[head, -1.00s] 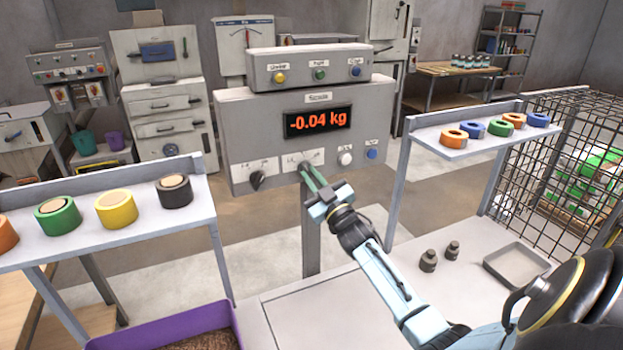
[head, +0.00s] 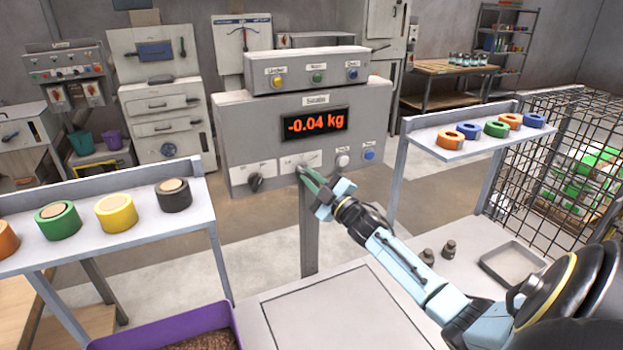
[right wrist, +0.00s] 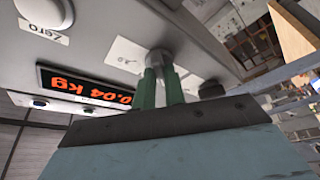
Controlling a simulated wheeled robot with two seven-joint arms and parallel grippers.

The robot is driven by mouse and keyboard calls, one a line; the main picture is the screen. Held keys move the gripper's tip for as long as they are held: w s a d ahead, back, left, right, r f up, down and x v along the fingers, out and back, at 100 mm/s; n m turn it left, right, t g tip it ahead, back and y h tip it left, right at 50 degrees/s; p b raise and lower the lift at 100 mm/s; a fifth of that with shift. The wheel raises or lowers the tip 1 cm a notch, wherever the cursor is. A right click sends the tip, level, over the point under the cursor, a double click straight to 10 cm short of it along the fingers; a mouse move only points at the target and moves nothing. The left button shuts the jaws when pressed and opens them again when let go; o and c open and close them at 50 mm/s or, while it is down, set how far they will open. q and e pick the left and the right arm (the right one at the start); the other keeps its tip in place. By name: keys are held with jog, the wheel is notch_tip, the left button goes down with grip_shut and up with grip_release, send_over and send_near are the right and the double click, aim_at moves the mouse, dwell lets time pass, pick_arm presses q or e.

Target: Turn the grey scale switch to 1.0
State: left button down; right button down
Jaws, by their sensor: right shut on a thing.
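The grey scale switch (right wrist: 158,58) sits on the front panel of the scale box (head: 240,125), on a white label plate (head: 312,160) below the display. My right gripper (head: 303,172) is at this switch, and in the right wrist view its two green fingers (right wrist: 160,85) are shut on the grey knob. In the head view the fingers mostly hide the knob, so its setting cannot be read. The red display (head: 314,122) reads -0.04 kg. My left gripper is not in view.
A black knob (head: 256,183) is left of the switch; white (head: 343,160) and blue (head: 369,155) buttons are right of it. Tape shelves stand left (head: 100,240) and right (head: 430,140). Small weights (head: 449,249) and a tray (head: 514,264) lie on the bench.

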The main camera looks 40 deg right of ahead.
jog(key=c, duration=1.5)
grip_release()
jog(key=shift+o, duration=0.2)
jog(key=b+v, duration=0.1)
jog(key=v, duration=1.2)
jog(key=shift+s+b, duration=0.2)
jog(key=shift+b, duration=0.2)
jog(key=shift+f, duration=0.15)
